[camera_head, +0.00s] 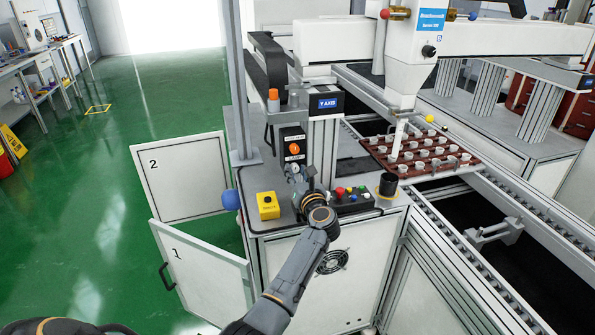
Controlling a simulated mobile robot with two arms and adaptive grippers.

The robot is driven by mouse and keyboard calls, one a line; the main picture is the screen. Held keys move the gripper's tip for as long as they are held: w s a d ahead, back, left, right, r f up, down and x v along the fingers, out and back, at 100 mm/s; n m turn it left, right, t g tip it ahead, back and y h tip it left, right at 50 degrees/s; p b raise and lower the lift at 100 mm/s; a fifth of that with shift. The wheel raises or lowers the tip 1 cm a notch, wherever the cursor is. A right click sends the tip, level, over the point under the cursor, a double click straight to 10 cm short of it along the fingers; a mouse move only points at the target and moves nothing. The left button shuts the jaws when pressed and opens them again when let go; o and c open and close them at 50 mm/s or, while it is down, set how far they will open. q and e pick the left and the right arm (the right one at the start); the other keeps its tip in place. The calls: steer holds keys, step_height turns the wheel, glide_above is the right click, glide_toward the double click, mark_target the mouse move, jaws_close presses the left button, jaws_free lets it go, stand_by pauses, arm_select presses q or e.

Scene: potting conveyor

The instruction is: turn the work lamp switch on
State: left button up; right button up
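A dark upright switch panel (291,141) stands on the machine cabinet, with small white labels too small to read. An orange knob (294,148) sits on it, and a second, paler knob shows lower down, just above my gripper. I cannot tell which one is the work lamp switch, nor its position. My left arm comes up from the bottom, and my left gripper (301,186) is at the foot of the panel, below the orange knob and apart from it. My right gripper is not in view.
A yellow button box (268,206) lies left of the gripper. A black control box (352,199) with coloured buttons and a black cylinder (388,185) stand to its right. A brown tray (425,152) of white cups sits beyond. Cabinet doors 1 (203,275) and 2 (183,172) stand open.

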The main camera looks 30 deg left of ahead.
arm_select(q)
steer(key=shift+s, duration=0.1)
jaws_close()
steer(key=shift+r+m+p, duration=0.1)
steer(key=shift+m+p, duration=0.2)
steer(key=shift+m, duration=0.1)
steer(key=m+p, duration=0.2)
steer(key=shift+d+r+m, duration=0.1)
steer(key=shift+m, duration=0.3)
steer(key=m+p, duration=0.2)
steer(key=m, duration=0.2)
steer(key=shift+p, duration=0.35)
steer(key=shift+m+p, duration=1)
steer(key=shift+m, duration=1.1)
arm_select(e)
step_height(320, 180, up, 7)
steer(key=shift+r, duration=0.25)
